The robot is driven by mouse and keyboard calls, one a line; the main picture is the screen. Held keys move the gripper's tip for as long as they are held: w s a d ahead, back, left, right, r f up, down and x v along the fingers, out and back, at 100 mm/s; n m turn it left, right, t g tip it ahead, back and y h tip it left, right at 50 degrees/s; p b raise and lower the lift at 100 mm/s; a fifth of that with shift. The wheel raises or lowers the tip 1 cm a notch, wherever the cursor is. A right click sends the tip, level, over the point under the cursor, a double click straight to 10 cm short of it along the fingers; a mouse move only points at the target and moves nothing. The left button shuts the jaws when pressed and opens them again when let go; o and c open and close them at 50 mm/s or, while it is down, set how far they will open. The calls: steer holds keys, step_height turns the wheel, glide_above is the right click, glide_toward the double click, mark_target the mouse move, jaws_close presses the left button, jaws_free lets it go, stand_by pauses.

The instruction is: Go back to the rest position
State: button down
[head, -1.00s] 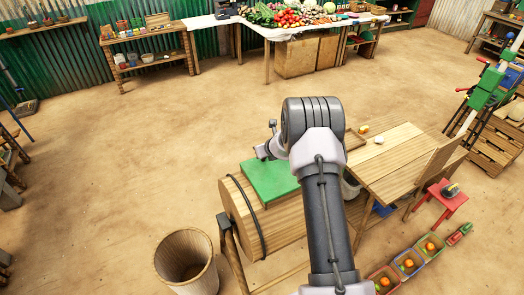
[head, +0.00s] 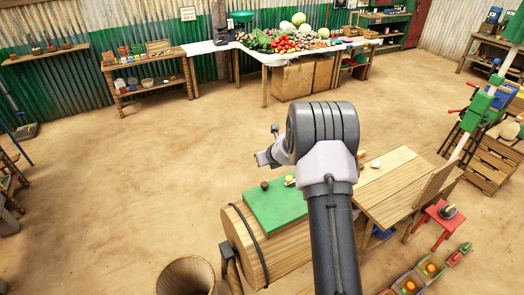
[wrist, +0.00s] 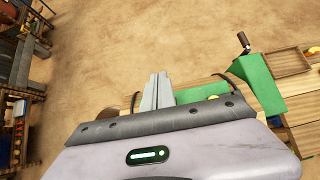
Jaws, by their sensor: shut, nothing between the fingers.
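My gripper (head: 263,157) shows at the left of my raised wrist in the head view, partly hidden by it. In the wrist view, my gripper's two fingers (wrist: 157,90) are together with nothing between them. In the head view, the gripper appears above the far edge of a green board (head: 275,210), with no visible contact. The board lies on a wooden barrel-like body (head: 247,246). A dark knob or handle (head: 264,185) stands at the board's far end, and it also shows in the wrist view (wrist: 243,40).
A wooden table (head: 392,180) with a small white object (head: 375,164) stands right of my arm. A basket (head: 186,277) stands at front left, and a red stool (head: 438,222) stands at right. A produce stall (head: 278,60) is at the back. Open dirt floor lies between.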

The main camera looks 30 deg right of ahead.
steer(key=s+a+r+n+y+b, duration=0.35)
steer(key=a+r+n+b, duration=0.5)
steer(key=a, duration=0.35)
steer(key=s+a+r+n+b, duration=0.1)
steer(key=s+a+n+b, duration=0.8)
steer(key=s+a, duration=0.4)
steer(key=s+f+n+g+b, duration=0.1)
steer(key=s+f+n+b, duration=0.1)
steer(key=s, duration=0.6)
steer(key=s+f+n+g+b, duration=0.1)
steer(key=s+f+n+b, duration=0.2)
steer(key=s+f+n, duration=0.2)
steer(key=s+f+n+g+h+b, duration=0.1)
steer(key=s+f+n+b, duration=0.1)
steer(key=s+f+n, duration=0.2)
steer(key=s+n, duration=0.3)
steer(key=s, duration=0.5)
steer(key=shift+s+f+b, duration=0.2)
steer(key=shift+b, duration=0.2)
